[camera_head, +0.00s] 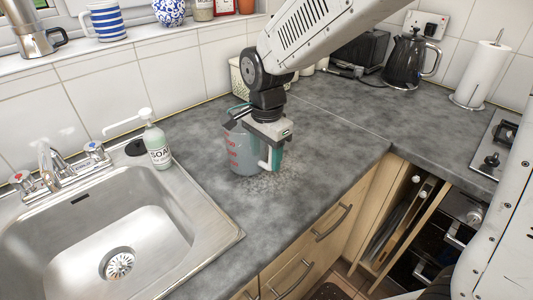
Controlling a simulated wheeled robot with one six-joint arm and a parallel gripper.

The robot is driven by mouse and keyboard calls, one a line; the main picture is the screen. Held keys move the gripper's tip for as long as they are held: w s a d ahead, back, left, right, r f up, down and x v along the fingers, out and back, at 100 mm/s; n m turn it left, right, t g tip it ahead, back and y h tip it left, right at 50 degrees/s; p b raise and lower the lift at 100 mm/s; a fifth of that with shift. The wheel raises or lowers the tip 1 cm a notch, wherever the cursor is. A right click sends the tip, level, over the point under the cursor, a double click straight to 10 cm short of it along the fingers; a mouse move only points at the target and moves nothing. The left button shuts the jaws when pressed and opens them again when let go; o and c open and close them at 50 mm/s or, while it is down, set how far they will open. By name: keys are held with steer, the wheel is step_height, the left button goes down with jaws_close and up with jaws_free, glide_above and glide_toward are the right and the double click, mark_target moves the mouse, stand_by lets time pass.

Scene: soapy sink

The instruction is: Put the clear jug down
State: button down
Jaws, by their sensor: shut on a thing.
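The clear jug (242,152), with red markings on its side, is upright at the grey worktop, right of the sink. My gripper (268,150) comes down from above and is shut on the jug at its right side, by the handle. The gripper body covers part of the jug's rim. I cannot tell whether the jug's base touches the worktop (318,150) or hangs just above it.
The steel sink (215,220) and a soap bottle (157,146) are to the left. A cream basket (238,80) stands behind the jug. A black kettle (405,62), a paper towel roll (482,72) and a hob (492,150) are to the right. The worktop right of the jug is clear.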

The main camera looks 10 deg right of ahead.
steer(key=shift+f, duration=0.2)
steer(key=c, duration=0.6)
jaws_free()
steer(key=shift+o, duration=0.2)
step_height(320, 180, up, 12)
steer(key=shift+d+r, duration=0.1)
